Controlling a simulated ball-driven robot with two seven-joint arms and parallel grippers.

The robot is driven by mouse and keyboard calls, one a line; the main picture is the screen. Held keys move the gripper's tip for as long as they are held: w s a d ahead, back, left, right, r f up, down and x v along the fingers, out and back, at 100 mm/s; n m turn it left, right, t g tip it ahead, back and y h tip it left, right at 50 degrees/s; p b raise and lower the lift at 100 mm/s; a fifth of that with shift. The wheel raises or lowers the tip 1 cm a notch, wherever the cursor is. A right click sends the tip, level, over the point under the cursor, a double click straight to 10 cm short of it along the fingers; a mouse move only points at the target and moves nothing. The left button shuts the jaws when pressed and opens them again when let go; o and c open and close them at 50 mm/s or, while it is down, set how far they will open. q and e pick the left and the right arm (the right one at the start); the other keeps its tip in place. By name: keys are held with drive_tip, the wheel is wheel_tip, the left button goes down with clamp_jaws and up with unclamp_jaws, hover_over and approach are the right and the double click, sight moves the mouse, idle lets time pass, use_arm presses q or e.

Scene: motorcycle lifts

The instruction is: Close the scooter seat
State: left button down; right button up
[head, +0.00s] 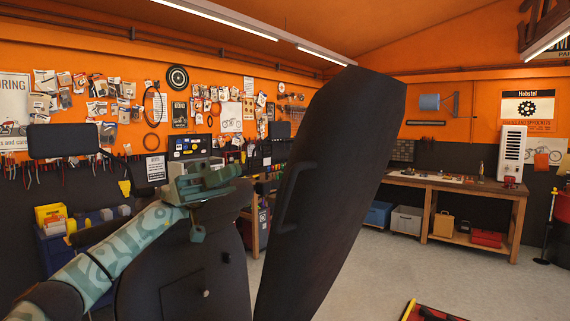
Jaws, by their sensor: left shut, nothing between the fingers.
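The scooter seat (335,180) is a large dark panel raised steeply, its top leaning right, filling the middle of the head view. A dark loop-like handle or bracket shows on its left face. Dark scooter bodywork (190,285) is below and left of it; the bottom of the seat runs out of the frame. My left gripper (212,182), green, at the end of a teal patterned arm from the lower left, is shut and empty. In the picture it is left of the seat, with a visible gap. My right gripper is not in view.
A dark mirror (62,140) stands at left. A wooden workbench (455,187) with boxes below stands at the back right. A red-edged tray or mat (410,311) shows at the bottom right. Grey floor (365,268) right of the seat is mostly clear.

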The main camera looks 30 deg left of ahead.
use_arm(q)
drive_tip(key=s+d+r+p, duration=0.2)
drive_tip(key=d+p, duration=0.1)
drive_tip(key=d, duration=0.8)
drive_tip(key=shift+p, duration=0.3)
drive_tip(key=shift+w, duration=0.1)
